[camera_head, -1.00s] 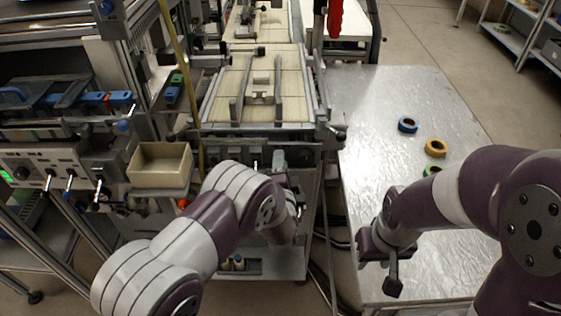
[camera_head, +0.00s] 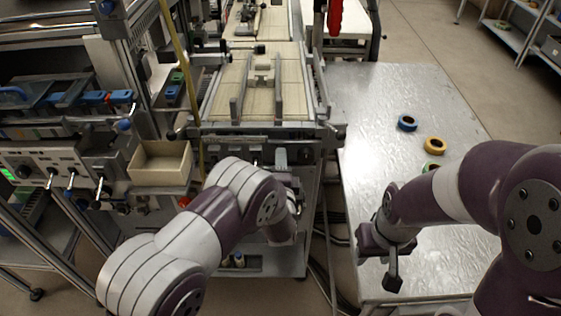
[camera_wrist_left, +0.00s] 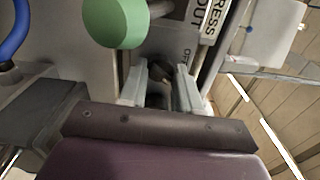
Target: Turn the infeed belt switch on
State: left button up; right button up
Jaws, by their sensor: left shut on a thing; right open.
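My left gripper (camera_wrist_left: 159,88) is at the front panel below the conveyor belt. In the left wrist view its two pale fingers are closed on a small dark switch knob (camera_wrist_left: 161,72), which is mostly hidden between them. Part of a label beneath a printed plate shows beside the knob, too cut off to read fully. In the head view my left arm (camera_head: 235,200) reaches to the conveyor's front, and the fingertips are hard to make out there. My right gripper (camera_head: 381,262) is open and empty, above the near left part of the metal table.
A green rounded button (camera_wrist_left: 115,22) sits close to the left gripper, and a blue curved part (camera_wrist_left: 14,35) is further left. The metal table (camera_head: 390,90) holds blue (camera_head: 407,123), yellow (camera_head: 435,145) and green (camera_head: 429,167) tape reels. A beige bin (camera_head: 160,163) stands left of the arm.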

pick_arm(q)
jog(key=o, duration=1.1)
jog(key=shift+c, duration=0.2)
pick_arm(e)
jog(key=shift+f, duration=0.15)
pick_arm(q)
jog(key=s, duration=1.2)
jog(key=shift+s, duration=0.4)
